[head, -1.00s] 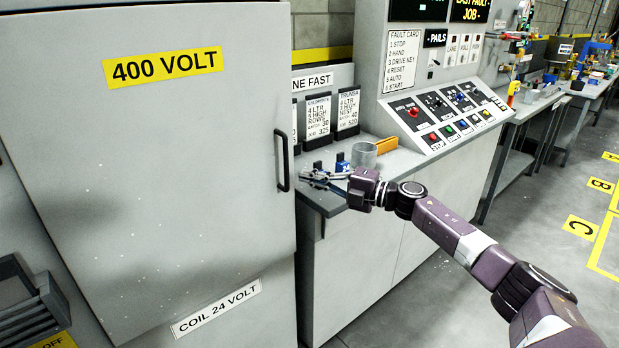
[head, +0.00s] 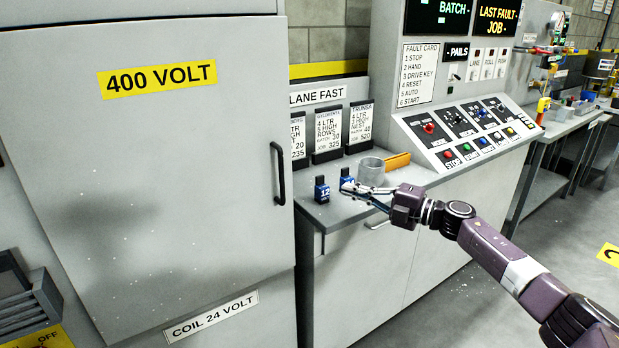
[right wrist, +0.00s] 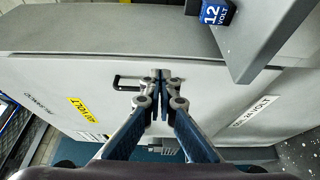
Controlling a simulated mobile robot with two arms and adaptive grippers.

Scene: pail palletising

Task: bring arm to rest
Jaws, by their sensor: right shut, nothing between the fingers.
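My right arm reaches in from the right in the head view. Its gripper (head: 362,191) is over the front part of the grey console shelf (head: 335,212), close to a blue block. In the right wrist view the two fingers of my right gripper (right wrist: 160,75) meet at the tips with nothing between them. A blue block marked 12 (head: 322,190) stands on the shelf left of the gripper. It also shows at the top of the right wrist view (right wrist: 216,12). My left gripper is not in view.
A grey cabinet marked 400 VOLT (head: 150,190), with a black handle (head: 279,173), stands at the left. On the shelf are a grey cup (head: 371,172) and an orange bar (head: 398,161). The button panel (head: 468,130) rises behind. Floor at right is open.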

